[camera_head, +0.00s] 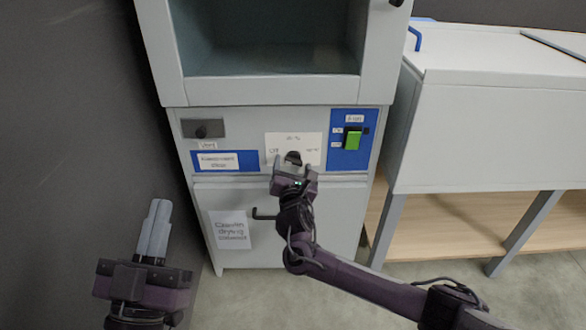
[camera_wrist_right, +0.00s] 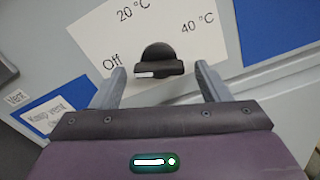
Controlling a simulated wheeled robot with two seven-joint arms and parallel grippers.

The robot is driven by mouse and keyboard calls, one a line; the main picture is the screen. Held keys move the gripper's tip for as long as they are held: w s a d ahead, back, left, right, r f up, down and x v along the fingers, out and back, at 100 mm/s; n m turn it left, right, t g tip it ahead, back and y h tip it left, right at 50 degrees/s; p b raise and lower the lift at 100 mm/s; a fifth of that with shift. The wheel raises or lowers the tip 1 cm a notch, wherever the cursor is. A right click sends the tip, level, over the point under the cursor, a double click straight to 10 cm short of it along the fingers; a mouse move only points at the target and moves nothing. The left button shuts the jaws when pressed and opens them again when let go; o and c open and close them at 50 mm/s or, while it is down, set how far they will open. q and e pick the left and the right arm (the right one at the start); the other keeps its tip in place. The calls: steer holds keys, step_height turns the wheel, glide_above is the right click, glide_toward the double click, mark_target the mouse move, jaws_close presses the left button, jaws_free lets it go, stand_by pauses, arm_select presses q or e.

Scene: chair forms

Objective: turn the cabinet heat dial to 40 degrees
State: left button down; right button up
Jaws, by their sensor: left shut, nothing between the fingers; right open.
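The heat dial (camera_head: 293,157) is a black knob on a white label plate on the cabinet front. In the right wrist view the dial (camera_wrist_right: 159,62) shows a white mark at the left end of its bar, on the side of "Off". The label (camera_wrist_right: 190,25) reads "Off", "20 °C" and "40 °C". My right gripper (camera_head: 294,165) is open just in front of the dial. In the right wrist view its fingers (camera_wrist_right: 160,85) stand on either side of the knob's lower edge; I cannot tell if they touch it. My left gripper (camera_head: 153,232) is shut and empty, low at the left.
The grey cabinet (camera_head: 270,92) has an open chamber above the panel. A black handle (camera_head: 263,214) sits below. A white bench unit (camera_head: 490,135) stands at right.

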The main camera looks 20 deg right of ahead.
steer(key=c, duration=1)
